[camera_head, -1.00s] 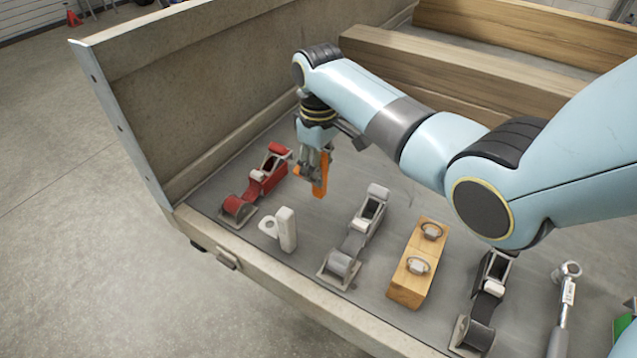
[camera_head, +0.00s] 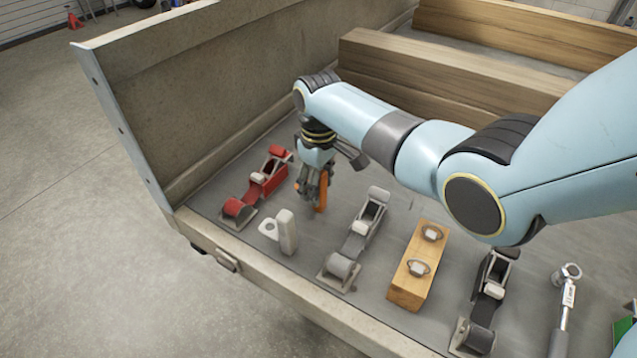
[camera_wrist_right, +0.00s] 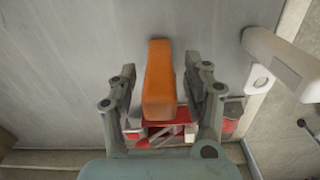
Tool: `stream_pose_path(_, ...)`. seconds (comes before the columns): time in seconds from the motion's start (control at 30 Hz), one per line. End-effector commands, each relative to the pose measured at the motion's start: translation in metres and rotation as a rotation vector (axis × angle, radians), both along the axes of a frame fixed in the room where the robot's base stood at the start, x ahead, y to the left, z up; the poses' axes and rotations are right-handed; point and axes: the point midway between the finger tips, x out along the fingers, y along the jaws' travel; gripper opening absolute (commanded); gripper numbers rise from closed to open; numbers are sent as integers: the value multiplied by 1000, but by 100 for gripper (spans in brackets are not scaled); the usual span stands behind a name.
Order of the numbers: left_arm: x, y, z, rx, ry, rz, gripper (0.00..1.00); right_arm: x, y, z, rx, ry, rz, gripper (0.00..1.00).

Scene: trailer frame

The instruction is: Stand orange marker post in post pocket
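The orange marker post (camera_head: 321,192) is near upright, low over or on the grey trailer floor between the red ratchet strap and the grey one. My right gripper (camera_head: 312,188) is around it, pointing down. In the right wrist view the orange post (camera_wrist_right: 161,80) lies between the two fingers (camera_wrist_right: 160,82), with a narrow gap on each side, so the gripper looks open. The post's lower end and any contact with the floor are hard to tell. I cannot make out the post pocket; the post and gripper may hide it. My left gripper is not in view.
A red ratchet strap (camera_head: 262,183) is left of the gripper. A white upright piece with a ring (camera_head: 287,232) stands in front. A grey ratchet strap (camera_head: 357,238), a wooden block (camera_head: 411,285) and a wrench (camera_head: 565,305) lie rightward. The trailer wall (camera_head: 230,90) rises behind.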

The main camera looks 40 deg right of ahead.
Motion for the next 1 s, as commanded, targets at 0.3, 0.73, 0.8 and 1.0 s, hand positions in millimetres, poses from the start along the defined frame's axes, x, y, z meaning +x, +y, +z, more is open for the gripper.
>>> stream_pose_path(0.3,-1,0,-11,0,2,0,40,0,0,-4,-1,-1,0,50)
stream_pose_path(0.73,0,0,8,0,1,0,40,-1,4,89,0,-2,0,50)
stream_pose_path(0.8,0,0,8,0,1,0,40,-1,5,98,-1,-1,0,50)
stream_pose_path(1.0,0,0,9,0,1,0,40,-2,5,108,0,1,-1,50)
